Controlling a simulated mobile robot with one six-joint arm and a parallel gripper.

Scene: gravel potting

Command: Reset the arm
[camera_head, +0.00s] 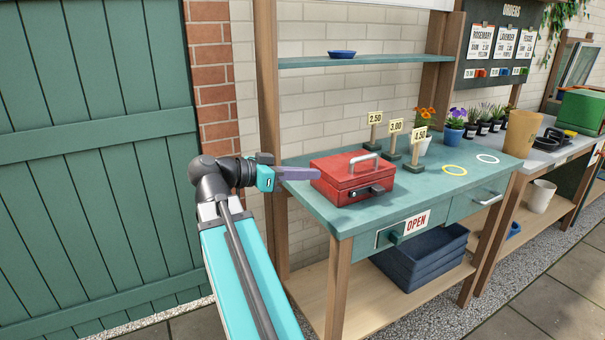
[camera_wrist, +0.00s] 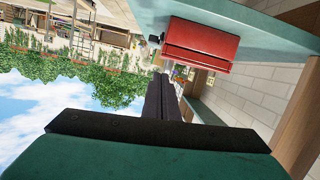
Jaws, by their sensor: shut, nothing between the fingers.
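My gripper (camera_head: 300,173) is at the end of my arm, left of the bench, with its fingers pointing right toward the red cash box. In the head view the fingers look shut and hold nothing. In the wrist view the dark fingers (camera_wrist: 163,98) lie together in the middle of the picture. The red cash box (camera_head: 352,180) sits closed on the green bench top, its handle up. It also shows in the wrist view (camera_wrist: 202,48), upside down. I cannot tell how far the fingertips are from the box.
The green bench (camera_head: 310,208) has price signs (camera_head: 394,139), flower pots (camera_head: 453,135) and two rings (camera_head: 454,170) on it. A shelf with a blue saucer (camera_head: 341,54) is above. A green door (camera_head: 95,150) is at left.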

